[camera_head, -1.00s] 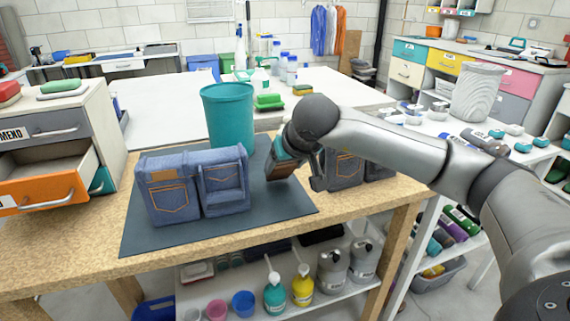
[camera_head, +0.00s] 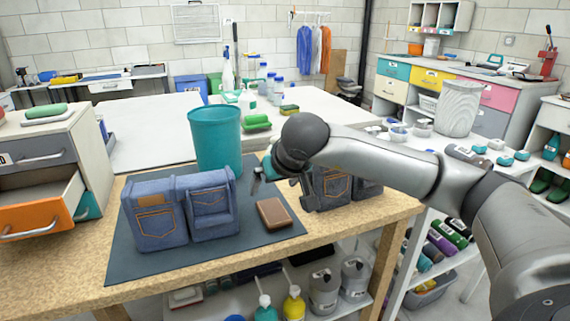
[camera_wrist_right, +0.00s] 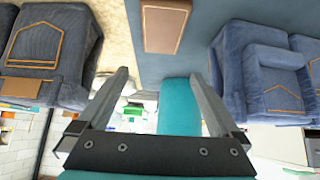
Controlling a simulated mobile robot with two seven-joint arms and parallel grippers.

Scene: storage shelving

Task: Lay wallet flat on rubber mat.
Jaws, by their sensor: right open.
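The brown wallet (camera_head: 273,213) lies flat on the dark rubber mat (camera_head: 200,262), right of the denim organizer (camera_head: 180,210). It also shows at the top of the right wrist view (camera_wrist_right: 166,24), lying on the mat. My right gripper (camera_head: 283,188) is above and behind the wallet, apart from it. Its two fingers are spread and empty in the right wrist view (camera_wrist_right: 160,95). My left gripper is out of view.
A teal bin (camera_head: 216,140) stands behind the denim organizer. A second denim organizer (camera_head: 335,188) stands right of my right gripper, partly hidden by my arm. An open orange drawer (camera_head: 38,215) juts out at the left. The mat's front strip is clear.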

